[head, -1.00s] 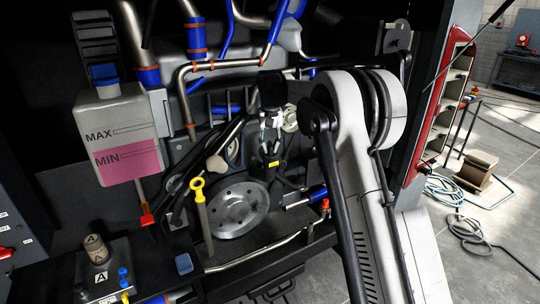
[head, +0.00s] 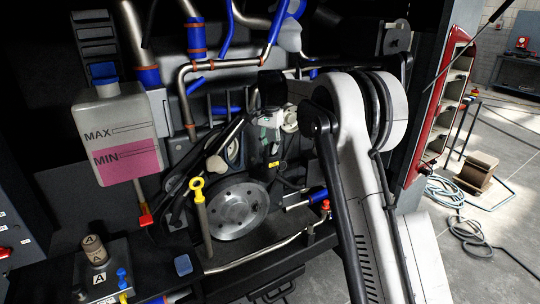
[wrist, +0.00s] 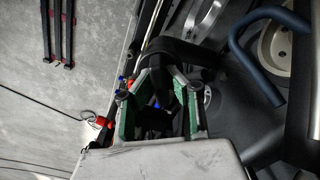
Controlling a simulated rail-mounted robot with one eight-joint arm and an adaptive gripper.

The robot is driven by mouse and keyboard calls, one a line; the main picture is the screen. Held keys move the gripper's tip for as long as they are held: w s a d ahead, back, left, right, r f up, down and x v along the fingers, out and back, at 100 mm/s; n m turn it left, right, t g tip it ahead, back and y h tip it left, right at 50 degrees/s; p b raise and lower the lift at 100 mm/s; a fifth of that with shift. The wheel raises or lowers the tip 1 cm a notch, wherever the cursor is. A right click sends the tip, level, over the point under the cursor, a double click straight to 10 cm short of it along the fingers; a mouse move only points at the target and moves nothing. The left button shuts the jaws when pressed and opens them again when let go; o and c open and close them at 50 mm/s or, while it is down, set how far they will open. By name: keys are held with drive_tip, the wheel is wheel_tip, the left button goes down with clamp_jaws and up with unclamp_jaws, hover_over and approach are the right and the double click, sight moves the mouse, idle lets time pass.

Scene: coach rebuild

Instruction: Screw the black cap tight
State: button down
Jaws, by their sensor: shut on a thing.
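My gripper (head: 269,126) is in the engine bay, right of centre in the head view, above the large grey pulley. In the wrist view my gripper (wrist: 158,95) has its green-padded fingers around a dark thing, which looks like the black cap (wrist: 155,122). The fingers are shut on it. The cap is dark against dark parts, and its lower edge and thread are hidden, so I cannot tell how it sits. In the head view I cannot pick the cap out between the fingers.
A grey pulley (head: 238,210) and a yellow-ringed dipstick (head: 198,192) stand below left of my gripper. A tank (head: 118,135) with pink fluid is at the left. Metal and blue pipes (head: 197,42) run above. A black hose (wrist: 185,52) passes close to the fingers.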

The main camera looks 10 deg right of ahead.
drive_tip(key=shift+m, duration=0.4)
drive_tip(key=shift+r+m, duration=0.1)
drive_tip(key=shift+m, duration=0.9)
drive_tip(key=c, duration=1.2)
unclamp_jaws()
drive_tip(key=shift+c, duration=0.2)
drive_tip(key=shift+r+p, duration=2.5)
drive_tip(key=shift+r, duration=2.5)
